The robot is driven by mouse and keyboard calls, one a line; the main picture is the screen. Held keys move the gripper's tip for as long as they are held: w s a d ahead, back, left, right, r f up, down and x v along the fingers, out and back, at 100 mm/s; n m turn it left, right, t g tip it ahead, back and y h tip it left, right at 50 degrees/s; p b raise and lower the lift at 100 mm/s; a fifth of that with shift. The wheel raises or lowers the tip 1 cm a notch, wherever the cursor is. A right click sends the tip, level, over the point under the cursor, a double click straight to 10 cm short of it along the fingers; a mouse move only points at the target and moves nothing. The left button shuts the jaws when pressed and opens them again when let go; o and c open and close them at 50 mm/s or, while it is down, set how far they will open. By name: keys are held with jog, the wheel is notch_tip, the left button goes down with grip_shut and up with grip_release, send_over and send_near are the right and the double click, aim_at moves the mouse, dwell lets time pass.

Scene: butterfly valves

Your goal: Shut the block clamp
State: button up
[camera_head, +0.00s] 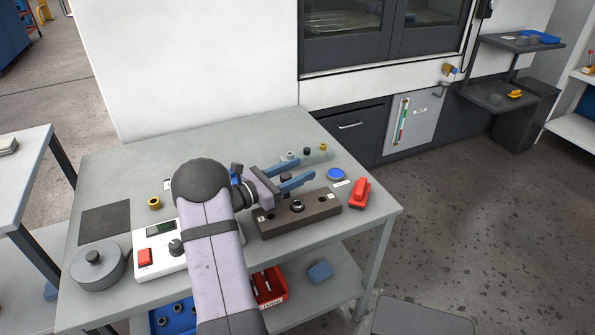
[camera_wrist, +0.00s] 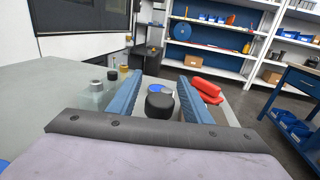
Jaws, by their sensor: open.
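A dark block (camera_head: 318,211) with a round fitting and holes in its top lies on the table, just in front of my gripper. I cannot tell for sure which part is the clamp. My gripper (camera_head: 307,168) is open, its two blue fingers apart and pointing right across the table. In the wrist view, a black round knob (camera_wrist: 160,105) shows between the fingers (camera_wrist: 160,78), with nothing seen gripped. The block is not clearly visible in the wrist view.
A red object (camera_head: 360,193) stands right of the block, near the table edge; it also shows in the wrist view (camera_wrist: 206,90). A blue disc (camera_head: 336,174) lies behind it. Small pegs (camera_head: 307,151) stand behind the fingers. A white control box (camera_head: 160,250) is at the left.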

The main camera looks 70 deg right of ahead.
grip_shut()
jog(key=shift+a+m+g+y, duration=0.1)
jog(key=shift+m+g+y, duration=0.3)
jog(key=shift+g, duration=0.1)
jog(key=m+g+y, duration=0.2)
jog(key=m+g+y+b, duration=0.1)
jog(key=shift+s+a+f, duration=0.15)
jog(key=shift+s+a, duration=0.2)
jog(key=shift+s, duration=0.05)
jog(key=shift+s+a+m+g+y+b, duration=0.15)
jog(key=shift+m+g+y+b, duration=0.1)
jog(key=shift+m+g+y, duration=0.4)
jog(key=shift+s+a+m+g+y+b, duration=0.1)
jog(key=shift+a+m+g+y+b, duration=0.2)
jog(key=shift+y, duration=0.65)
jog(key=shift+s+a+m+g+y+b, duration=0.1)
jog(key=shift+m+g+y+b, duration=0.15)
jog(key=shift+m+g+y, duration=0.35)
jog(key=shift+a+m+y, duration=0.1)
jog(key=shift+m+y, duration=0.25)
jog(key=shift+y, duration=0.25)
